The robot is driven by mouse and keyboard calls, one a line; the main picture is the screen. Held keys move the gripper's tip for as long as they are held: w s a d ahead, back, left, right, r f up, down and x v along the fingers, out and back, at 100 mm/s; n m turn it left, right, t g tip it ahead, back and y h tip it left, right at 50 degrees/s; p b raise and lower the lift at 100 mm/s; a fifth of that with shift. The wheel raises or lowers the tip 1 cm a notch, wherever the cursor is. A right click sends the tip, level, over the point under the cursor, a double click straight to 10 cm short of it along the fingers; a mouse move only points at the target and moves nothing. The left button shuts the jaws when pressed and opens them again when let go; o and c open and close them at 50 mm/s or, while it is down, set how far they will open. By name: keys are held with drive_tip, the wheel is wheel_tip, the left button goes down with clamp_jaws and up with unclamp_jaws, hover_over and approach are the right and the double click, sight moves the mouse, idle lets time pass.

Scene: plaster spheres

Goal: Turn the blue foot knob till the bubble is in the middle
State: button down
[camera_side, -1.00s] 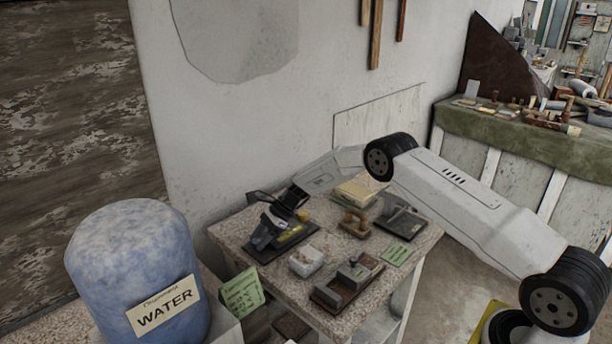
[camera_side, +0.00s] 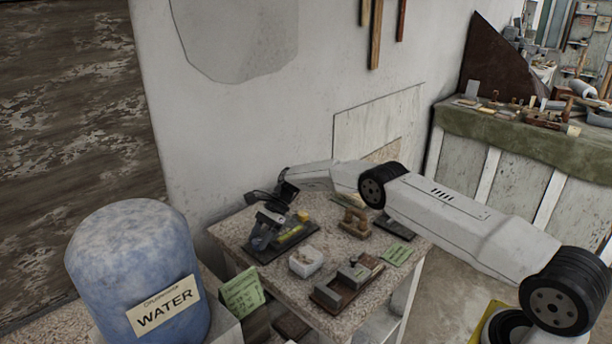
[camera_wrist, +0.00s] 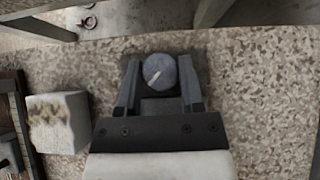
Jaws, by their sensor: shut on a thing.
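The blue foot knob (camera_wrist: 160,72) is round and blue-grey with a short pale slanted line on top. It sits between the two fingers of my gripper (camera_wrist: 161,82) in the wrist view, and the gripper is shut on it. In the side view my gripper (camera_side: 270,208) reaches down at the back left of the table, over a dark levelling stand (camera_side: 262,243). A yellow part (camera_side: 293,234), perhaps the vial, shows on the stand. The bubble is too small to make out. The knob is hidden or too small to tell in the side view.
A blue water drum (camera_side: 135,265) stands at front left. The wall is close behind.

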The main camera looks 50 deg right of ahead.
idle(0.3)
drive_tip(key=c, duration=0.5)
unclamp_jaws()
drive_tip(key=shift+d+r, duration=0.1)
drive_tip(key=shift+r, duration=0.05)
drive_tip(key=shift+v, duration=3.8)
